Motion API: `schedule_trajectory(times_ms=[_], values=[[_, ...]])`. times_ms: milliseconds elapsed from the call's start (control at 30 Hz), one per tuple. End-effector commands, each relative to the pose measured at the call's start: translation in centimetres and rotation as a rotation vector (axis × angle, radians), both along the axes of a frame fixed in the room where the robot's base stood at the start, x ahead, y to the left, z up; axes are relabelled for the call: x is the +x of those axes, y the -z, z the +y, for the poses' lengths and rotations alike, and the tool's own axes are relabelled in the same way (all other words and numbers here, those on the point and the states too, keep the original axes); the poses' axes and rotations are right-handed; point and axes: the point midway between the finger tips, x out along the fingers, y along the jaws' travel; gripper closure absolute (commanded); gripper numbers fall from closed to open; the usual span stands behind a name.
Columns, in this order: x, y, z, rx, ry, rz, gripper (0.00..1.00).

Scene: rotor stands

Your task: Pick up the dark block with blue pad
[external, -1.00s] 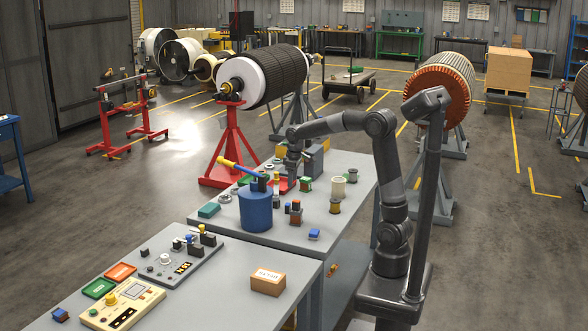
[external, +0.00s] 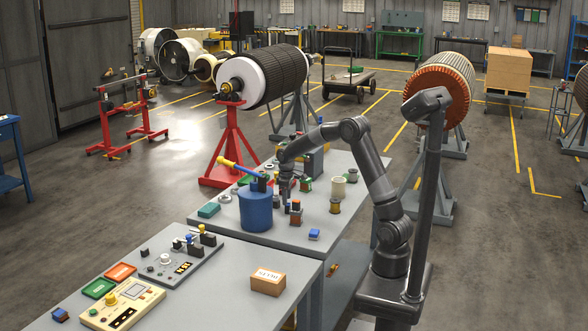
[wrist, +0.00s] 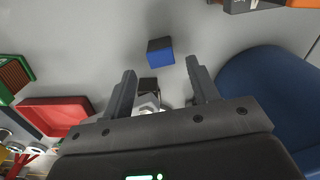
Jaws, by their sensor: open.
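The dark block with blue pad (wrist: 160,50) sits on the grey table top. In the wrist view it lies just beyond my fingertips, near the middle line between them, with its blue side facing my gripper (wrist: 161,70). My gripper is open, with nothing held between its fingers. In the external view my gripper (external: 286,196) points down low over the table, to the right of the blue pot.
The blue pot (wrist: 268,95) stands close on the right in the wrist view; its yellow-tipped handle shows in the external view (external: 230,163). A red tray (wrist: 60,115) and a green block (wrist: 12,75) lie left. A small dark and white part (wrist: 148,97) shows between my fingers.

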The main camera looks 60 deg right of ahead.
Motion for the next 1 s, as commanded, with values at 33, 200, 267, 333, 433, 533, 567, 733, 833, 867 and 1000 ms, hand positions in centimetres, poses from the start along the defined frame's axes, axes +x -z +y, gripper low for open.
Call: schedule_trajectory(times_ms=[33,200,267,333,433,533,567,733,833,867,1000], values=[[-0.2,0.8,0.1,0.001,0.0,0.003,0.45],[-0.6,3.4,0.2,0.001,0.0,0.003,0.45],[-0.6,4.0,0.2,0.001,0.0,0.002,0.45],[-0.6,4.4,0.2,0.001,0.0,0.001,0.45],[-0.6,4.6,0.2,0.0,0.0,0.0,0.45],[-0.6,4.5,0.2,0.0,0.0,0.0,0.45],[-0.6,4.5,0.2,0.0,0.0,0.0,0.45],[-0.6,4.5,0.2,0.0,0.0,0.0,0.59],[-0.6,4.5,0.2,0.0,0.0,0.0,0.67],[-0.6,4.5,0.2,0.0,0.0,0.0,0.69],[-0.6,4.5,0.2,0.0,0.0,0.0,0.81]])
